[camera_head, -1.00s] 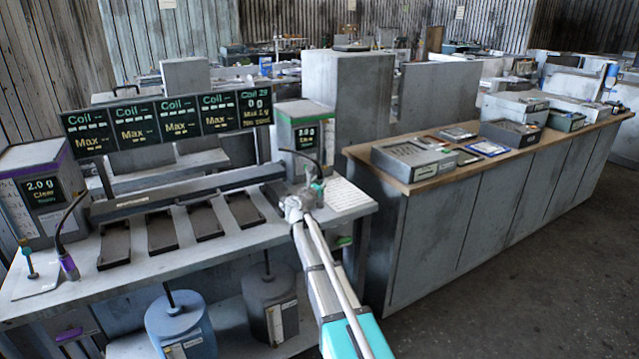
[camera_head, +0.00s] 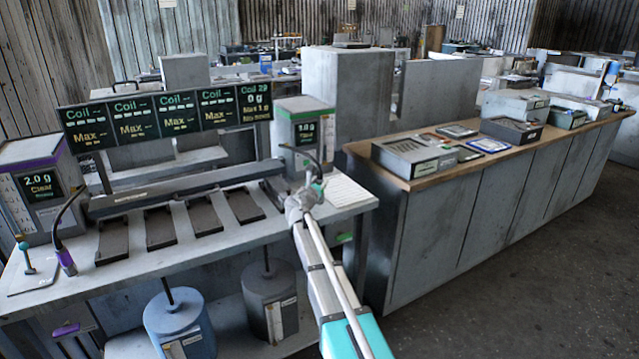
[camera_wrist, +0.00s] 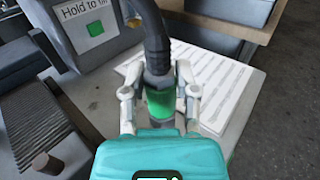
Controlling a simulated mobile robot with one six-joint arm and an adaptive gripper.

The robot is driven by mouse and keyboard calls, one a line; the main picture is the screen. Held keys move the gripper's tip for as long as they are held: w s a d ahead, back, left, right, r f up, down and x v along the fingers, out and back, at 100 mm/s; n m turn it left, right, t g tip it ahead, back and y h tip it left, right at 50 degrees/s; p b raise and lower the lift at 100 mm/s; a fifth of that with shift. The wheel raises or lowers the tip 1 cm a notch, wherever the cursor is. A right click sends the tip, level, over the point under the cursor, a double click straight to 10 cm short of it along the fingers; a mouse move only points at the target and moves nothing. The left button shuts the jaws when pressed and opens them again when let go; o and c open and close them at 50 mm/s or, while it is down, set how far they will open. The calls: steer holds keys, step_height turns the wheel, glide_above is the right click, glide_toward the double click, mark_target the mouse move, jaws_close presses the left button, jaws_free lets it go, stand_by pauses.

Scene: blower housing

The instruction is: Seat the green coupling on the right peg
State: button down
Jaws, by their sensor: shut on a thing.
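The green coupling (camera_wrist: 160,104) is on the end of a thick black hose (camera_wrist: 153,40) in the wrist view. My gripper (camera_wrist: 160,95) is shut on it, one finger on each side. A short grey piece shows just below the coupling; I cannot tell whether it is part of the coupling or a peg. In the head view my gripper (camera_head: 303,200) is at the right end of the bench, in front of the green-rimmed box (camera_head: 304,135). I cannot make out the right peg for certain.
A short brown post (camera_wrist: 46,163) stands at the wrist view's lower left. A printed sheet (camera_wrist: 205,80) lies behind the coupling. Dark trays (camera_head: 160,229) line the bench. A wood-topped counter (camera_head: 400,178) stands to the right.

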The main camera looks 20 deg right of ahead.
steer(key=shift+f, duration=0.3)
steer(key=shift+c, duration=1.5)
jaws_free()
steer(key=shift+s, duration=0.1)
steer(key=v, duration=1.2)
